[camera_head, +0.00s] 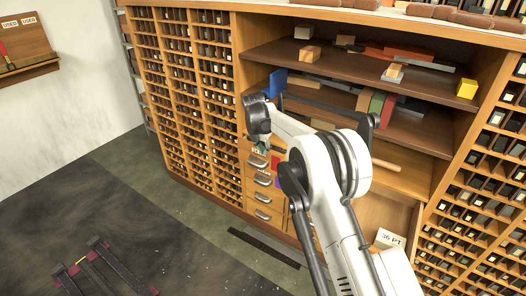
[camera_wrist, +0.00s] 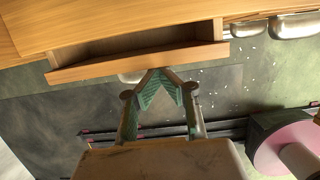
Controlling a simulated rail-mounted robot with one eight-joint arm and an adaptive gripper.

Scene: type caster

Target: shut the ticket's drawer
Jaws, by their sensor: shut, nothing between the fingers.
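In the wrist view a wooden drawer (camera_wrist: 142,64) stands pulled out, with its dark, empty-looking inside showing. My gripper (camera_wrist: 158,76) is shut and empty, its green fingertips together at the outer face of the drawer front, near the middle. I cannot tell whether they touch it. A metal handle under the drawer front is partly hidden by the fingers. In the head view my gripper (camera_head: 260,150) is at the top of the drawer column, and my arm hides much of that spot. A white card (camera_head: 390,238) reading "36 PT." stands at lower right.
Drawers with metal handles (camera_head: 263,198) are stacked below my gripper. Small-compartment racks (camera_head: 185,80) stand left and right. Open shelves (camera_head: 330,90) above hold blocks. The floor (camera_head: 190,215) in front is mostly clear, with a dark frame (camera_head: 100,265) at lower left.

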